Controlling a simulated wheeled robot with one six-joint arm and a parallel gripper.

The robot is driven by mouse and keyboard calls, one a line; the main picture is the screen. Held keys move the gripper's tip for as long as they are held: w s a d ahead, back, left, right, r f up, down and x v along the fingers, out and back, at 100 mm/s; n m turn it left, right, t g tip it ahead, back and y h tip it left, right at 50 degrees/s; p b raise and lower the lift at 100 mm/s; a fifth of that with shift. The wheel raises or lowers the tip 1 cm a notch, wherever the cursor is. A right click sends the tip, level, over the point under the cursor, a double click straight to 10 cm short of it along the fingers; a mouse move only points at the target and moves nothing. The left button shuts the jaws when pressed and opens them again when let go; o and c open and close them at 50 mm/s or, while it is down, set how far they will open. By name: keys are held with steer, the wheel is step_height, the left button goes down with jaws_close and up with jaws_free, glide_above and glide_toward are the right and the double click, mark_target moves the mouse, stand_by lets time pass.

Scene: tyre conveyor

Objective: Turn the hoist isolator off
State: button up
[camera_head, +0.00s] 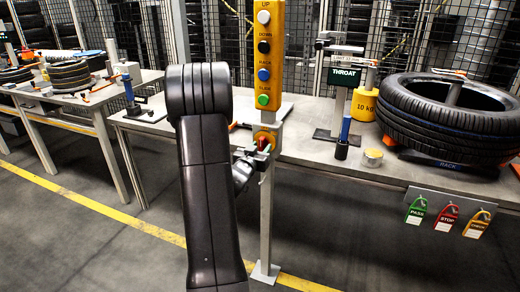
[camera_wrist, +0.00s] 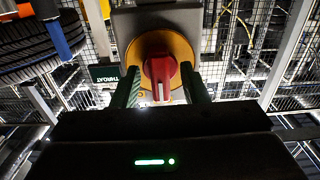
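The hoist isolator is a red rotary knob (camera_wrist: 161,72) on a round yellow plate (camera_wrist: 128,52). It fills the upper middle of the wrist view, its grip running up and down the picture with a pale mark at the lower end. In the head view the isolator's yellow plate (camera_head: 266,133) is low on the post, the knob partly hidden. My gripper (camera_wrist: 160,88) is open, with one dark green finger on each side of the knob. Gaps seem to show between fingers and knob. In the head view my gripper (camera_head: 248,166) is at the knob, partly behind my arm.
Above the isolator is a yellow button box (camera_head: 267,50) with white, black, blue and green buttons. A bench (camera_head: 320,160) right of the post bears a tyre (camera_head: 448,113), a yellow weight (camera_head: 364,103) and a tape roll (camera_head: 372,158). Green, red and yellow tags (camera_head: 447,216) hang from it.

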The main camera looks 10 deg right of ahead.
steer(key=v, duration=1.4)
steer(key=shift+w, duration=0.1)
steer(key=x, duration=1.4)
